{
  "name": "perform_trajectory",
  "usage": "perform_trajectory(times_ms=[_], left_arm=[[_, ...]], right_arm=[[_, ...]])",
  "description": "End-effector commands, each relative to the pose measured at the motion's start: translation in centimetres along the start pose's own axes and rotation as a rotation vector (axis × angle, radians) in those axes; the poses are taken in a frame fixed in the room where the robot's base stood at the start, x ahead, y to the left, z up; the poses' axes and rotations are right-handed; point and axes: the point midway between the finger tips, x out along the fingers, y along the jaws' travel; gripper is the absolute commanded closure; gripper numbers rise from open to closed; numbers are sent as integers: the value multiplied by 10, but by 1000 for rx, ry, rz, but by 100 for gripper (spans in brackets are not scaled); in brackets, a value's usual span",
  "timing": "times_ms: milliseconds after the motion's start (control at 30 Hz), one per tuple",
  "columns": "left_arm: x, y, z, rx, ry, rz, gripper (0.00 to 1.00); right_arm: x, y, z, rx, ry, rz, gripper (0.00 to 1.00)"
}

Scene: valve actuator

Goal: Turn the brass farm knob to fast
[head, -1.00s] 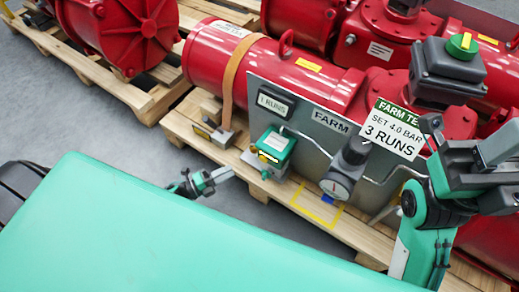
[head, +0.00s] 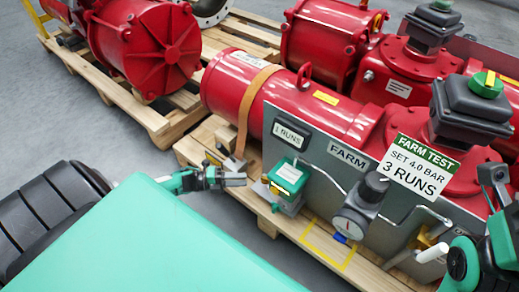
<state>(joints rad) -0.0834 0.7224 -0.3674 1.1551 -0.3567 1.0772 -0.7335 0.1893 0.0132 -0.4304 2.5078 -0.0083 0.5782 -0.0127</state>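The grey FARM panel (head: 345,157) stands against a red cylinder on a pallet. Small brass-coloured parts show at its left foot (head: 213,158) and low at its right end (head: 430,238); I cannot tell which is the farm knob, and no "fast" mark is readable. My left gripper (head: 236,178) is just left of the green-and-white box (head: 288,180) in front of the panel; its finger gap is not clear and nothing shows in it. My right arm's end (head: 492,180) is at the right edge, partly cut off, its fingers unclear.
A black regulator knob (head: 373,187) with a gauge (head: 350,225) juts from the panel. The sign (head: 418,165) reads "FARM TEST, SET 4.0 BAR, 3 RUNS". A counter plate (head: 290,133) reads "1 RUNS".

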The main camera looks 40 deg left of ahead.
Motion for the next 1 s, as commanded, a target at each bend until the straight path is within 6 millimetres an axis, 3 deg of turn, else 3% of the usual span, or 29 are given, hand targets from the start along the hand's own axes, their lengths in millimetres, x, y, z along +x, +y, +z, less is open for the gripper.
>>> perform_trajectory(times_ms=[100, 300, 500, 767, 967, 1000], left_arm=[[27, 2, 0, 1, 1, -3, 65], [58, 1, 0, 2, 1, -2, 65], [71, 1, 0, -1, 0, 0, 65], [72, 0, 0, 0, 0, 0, 65], [72, 0, 0, 0, 0, 0, 100], [72, 0, 0, 0, 0, -1, 100]], right_arm=[[0, -5, -1, 14, 15, -9, 64], [5, -9, -2, 21, 32, -23, 64], [10, -6, -3, 17, 51, -12, 64], [12, -5, -4, 16, 54, -9, 64], [10, -5, -3, 15, 50, -11, 64], [10, -5, -3, 15, 49, -12, 64]])
